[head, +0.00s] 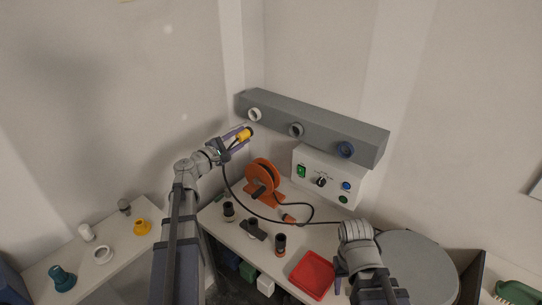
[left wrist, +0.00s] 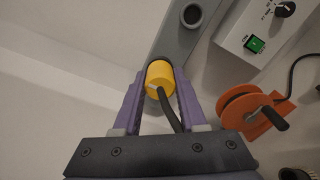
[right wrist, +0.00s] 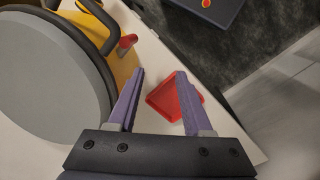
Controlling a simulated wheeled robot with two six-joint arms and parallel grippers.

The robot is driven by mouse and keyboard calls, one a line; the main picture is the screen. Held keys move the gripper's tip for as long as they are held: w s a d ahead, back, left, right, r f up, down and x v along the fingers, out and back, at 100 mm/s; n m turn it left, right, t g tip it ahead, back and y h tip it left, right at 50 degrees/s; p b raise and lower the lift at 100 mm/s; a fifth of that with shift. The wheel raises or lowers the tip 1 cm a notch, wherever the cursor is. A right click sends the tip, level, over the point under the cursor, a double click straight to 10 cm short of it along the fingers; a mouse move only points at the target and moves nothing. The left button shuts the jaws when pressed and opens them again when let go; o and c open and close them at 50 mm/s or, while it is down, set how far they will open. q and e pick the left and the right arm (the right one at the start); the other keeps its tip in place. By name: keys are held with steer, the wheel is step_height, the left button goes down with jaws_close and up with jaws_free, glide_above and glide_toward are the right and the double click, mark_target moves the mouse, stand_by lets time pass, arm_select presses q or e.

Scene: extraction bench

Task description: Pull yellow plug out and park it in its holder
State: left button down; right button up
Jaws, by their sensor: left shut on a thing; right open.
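The yellow plug (head: 244,134) is between the fingers of my left gripper (head: 238,139), which is shut on it. In the left wrist view the plug (left wrist: 160,76) points toward the grey rail, with a dark cable leaving its rear. Three dark cup-like holders stand on the bench: left (head: 228,210), middle (head: 252,226) and right (head: 280,243); I cannot tell which is the plug's. My right gripper (right wrist: 163,85) is open and empty above the bench near the red tray (right wrist: 172,97).
Below are a control box (head: 330,177) and an orange reel (head: 262,174). The cable loops across the bench. A round grey lid (head: 418,265) stands right. A side table holds several fittings.

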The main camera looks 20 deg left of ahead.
arm_select(q)
steer(key=w+d+f+b, duration=0.2)
steer(key=w+d+f, duration=0.1)
steer(key=d, duration=0.7)
steer(key=shift+w+f+b, duration=0.15)
steer(key=shift+f+b, duration=0.25)
steer(key=shift+f, duration=0.05)
arm_select(e)
step_height(320, 180, down, 4)
steer(key=shift+w+a, duration=0.1)
arm_select(q)
steer(key=shift+w+d, duration=0.1)
steer(key=shift+d, duration=0.05)
steer(key=shift+x, duration=2.75)
steer(key=shift+x, duration=1.5)
steer(key=shift+c, duration=1.9)
jaws_free()
steer(key=shift+d, duration=0.1)
